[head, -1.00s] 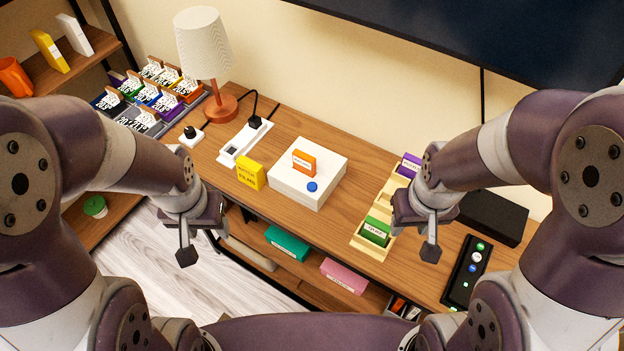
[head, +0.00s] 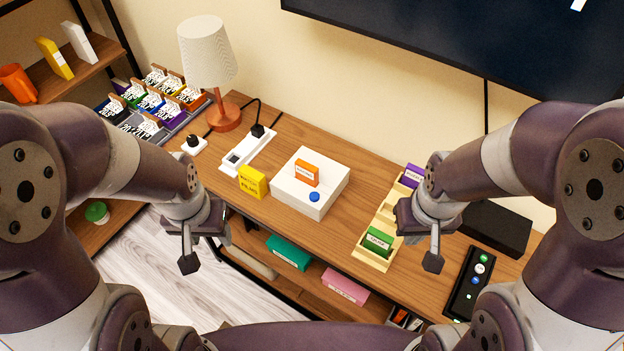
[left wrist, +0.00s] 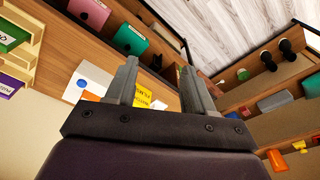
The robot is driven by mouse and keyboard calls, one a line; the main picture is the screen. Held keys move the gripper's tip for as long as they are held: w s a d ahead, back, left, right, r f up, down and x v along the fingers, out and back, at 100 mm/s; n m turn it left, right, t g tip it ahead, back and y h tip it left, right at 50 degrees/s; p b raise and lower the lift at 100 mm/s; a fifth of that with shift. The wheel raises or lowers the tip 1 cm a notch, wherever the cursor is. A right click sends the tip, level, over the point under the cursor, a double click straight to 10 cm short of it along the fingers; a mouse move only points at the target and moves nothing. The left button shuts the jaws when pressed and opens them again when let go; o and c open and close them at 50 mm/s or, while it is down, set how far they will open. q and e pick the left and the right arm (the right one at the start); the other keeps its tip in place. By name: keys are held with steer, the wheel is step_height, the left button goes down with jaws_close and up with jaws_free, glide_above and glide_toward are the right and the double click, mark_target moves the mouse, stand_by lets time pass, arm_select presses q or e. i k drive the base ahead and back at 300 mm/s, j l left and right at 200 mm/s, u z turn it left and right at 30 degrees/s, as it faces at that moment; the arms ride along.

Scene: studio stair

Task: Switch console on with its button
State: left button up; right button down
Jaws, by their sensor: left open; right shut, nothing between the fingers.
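The console is a white box (head: 328,191) on the wooden desk, with an orange cartridge (head: 307,173) standing upright on its top. A round blue button (head: 314,197) is on its top near the front. Part of the console also shows in the left wrist view (left wrist: 97,80), beyond the fingers. My left gripper (head: 189,262) is open and empty, left of the console and in front of the desk edge. Its two fingers (left wrist: 158,88) stand apart in the left wrist view. My right gripper (head: 433,262) is shut and empty, right of the console beside the cartridge rack. Neither gripper touches the console.
A yellow box (head: 253,181) stands just left of the console, by a white power strip (head: 250,150). A lamp (head: 208,55) stands behind. A wooden rack (head: 371,258) with green and purple cartridges, a remote (head: 467,283) and a black box (head: 497,229) lie right. A dark screen (head: 480,40) hangs above.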

mark_target(314, 196)
steer(key=i+j, duration=0.1)
steer(key=j, duration=0.25)
steer(key=i+j, duration=0.1)
steer(key=j, duration=0.3)
steer(key=i+j, duration=0.1)
steer(key=j, duration=0.25)
steer(key=i+j, duration=0.1)
steer(key=j, duration=0.3)
steer(key=j+z, duration=0.2)
steer(key=z, duration=0.15)
steer(key=i+j+z, duration=0.1)
steer(key=j+z, duration=0.2)
steer(key=z, duration=0.5)
